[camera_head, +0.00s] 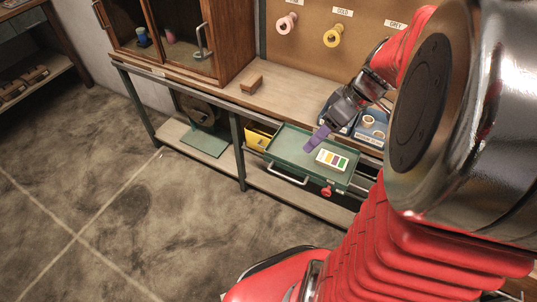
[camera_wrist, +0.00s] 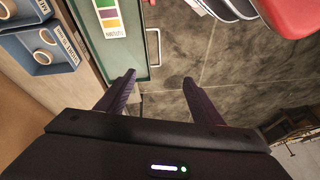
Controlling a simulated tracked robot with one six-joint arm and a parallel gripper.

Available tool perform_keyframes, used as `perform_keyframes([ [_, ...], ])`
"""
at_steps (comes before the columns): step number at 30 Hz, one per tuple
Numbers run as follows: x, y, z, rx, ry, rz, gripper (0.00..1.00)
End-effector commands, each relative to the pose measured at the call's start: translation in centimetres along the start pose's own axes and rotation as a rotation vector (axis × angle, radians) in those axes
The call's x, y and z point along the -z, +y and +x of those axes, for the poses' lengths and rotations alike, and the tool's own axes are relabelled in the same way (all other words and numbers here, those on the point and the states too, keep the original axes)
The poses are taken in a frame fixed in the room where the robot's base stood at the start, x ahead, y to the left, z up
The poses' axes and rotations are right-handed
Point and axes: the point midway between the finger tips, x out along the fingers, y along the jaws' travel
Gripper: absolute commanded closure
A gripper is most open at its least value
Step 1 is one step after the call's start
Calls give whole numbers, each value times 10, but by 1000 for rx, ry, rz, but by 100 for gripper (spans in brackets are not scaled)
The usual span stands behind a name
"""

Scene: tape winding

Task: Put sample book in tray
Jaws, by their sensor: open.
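The sample book (camera_head: 332,160) is a white card with coloured stripes. It lies flat in the green tray (camera_head: 287,146), towards the tray's right side. In the wrist view the sample book (camera_wrist: 108,16) shows at the top, left of centre, on the green tray (camera_wrist: 134,58). My gripper (camera_head: 318,138) has purple fingers and hangs above the tray, just behind and left of the book. In the wrist view my gripper (camera_wrist: 159,77) has its fingers spread with nothing between them. The book is apart from the fingers.
The tray sticks out from under the workbench (camera_head: 284,94), with a handle (camera_head: 287,178) and a red knob (camera_head: 327,191) at its front. A yellow bin (camera_head: 259,138) is left of it. Blue bins (camera_wrist: 40,43) with tape rolls stand on the bench. The floor in front is clear.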

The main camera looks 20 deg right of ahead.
Motion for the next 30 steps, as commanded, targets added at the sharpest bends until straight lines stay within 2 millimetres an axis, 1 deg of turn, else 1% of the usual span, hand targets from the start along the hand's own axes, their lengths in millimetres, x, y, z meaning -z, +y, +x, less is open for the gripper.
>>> perform_keyframes([
  [1,8,-15,-3,-16,-13,6,39],
  [6,25,-54,-12,-74,-45,67,39],
  [12,36,-99,-21,-151,-47,140,39],
  [18,41,-140,-31,-225,-10,216,39],
  [24,41,-176,-41,-283,67,294,39],
  [27,40,-189,-45,-300,109,331,39],
  [30,40,-197,-47,-309,141,360,39],
])
